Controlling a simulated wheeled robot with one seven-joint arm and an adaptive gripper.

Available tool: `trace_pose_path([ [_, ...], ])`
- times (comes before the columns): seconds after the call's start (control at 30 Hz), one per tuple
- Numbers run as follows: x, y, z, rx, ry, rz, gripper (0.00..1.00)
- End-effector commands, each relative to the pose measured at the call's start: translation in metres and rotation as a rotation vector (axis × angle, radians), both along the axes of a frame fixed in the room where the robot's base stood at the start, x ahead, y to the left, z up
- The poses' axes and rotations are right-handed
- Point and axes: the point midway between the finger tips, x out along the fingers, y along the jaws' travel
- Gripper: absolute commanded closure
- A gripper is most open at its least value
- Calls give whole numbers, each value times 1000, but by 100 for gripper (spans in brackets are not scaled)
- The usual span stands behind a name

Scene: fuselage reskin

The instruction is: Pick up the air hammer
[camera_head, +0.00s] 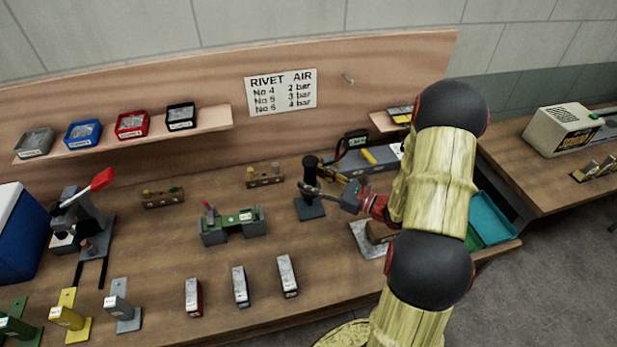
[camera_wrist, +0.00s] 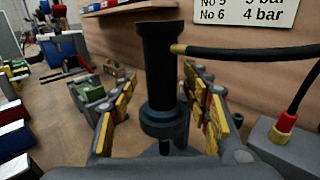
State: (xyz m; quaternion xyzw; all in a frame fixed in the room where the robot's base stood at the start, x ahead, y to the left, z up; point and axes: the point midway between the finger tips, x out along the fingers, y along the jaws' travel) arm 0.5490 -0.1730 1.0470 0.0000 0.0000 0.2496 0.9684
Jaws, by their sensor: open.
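The air hammer (camera_head: 310,167) is a dark upright cylinder above a small grey base plate (camera_head: 310,209) on the bench. In the wrist view the air hammer (camera_wrist: 162,75) stands between the yellow-padded fingers of my gripper (camera_wrist: 160,105). A black hose (camera_wrist: 245,54) with a brass end meets its upper right side. My gripper (camera_head: 330,187) reaches in from the right, with its fingers spread on both sides of the hammer. Some gap shows beside the hammer, and contact cannot be made out.
A grey box (camera_head: 372,160) with a hose and gauge stands behind my gripper. A green-topped fixture (camera_head: 233,224) stands to the left. A wooden block with bits (camera_head: 265,178) lies behind. Several small upright blocks line the front. The bench middle is mostly clear.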

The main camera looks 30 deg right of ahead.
Motion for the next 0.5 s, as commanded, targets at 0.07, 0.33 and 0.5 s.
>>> trace_pose_path([
  [0.07, 7, 5, 0, 0, 0, 3, 52],
  [0.33, 40, 21, 4, 0, 1, 3, 52],
  [0.5, 48, 24, 5, 1, 0, 0, 52],
])
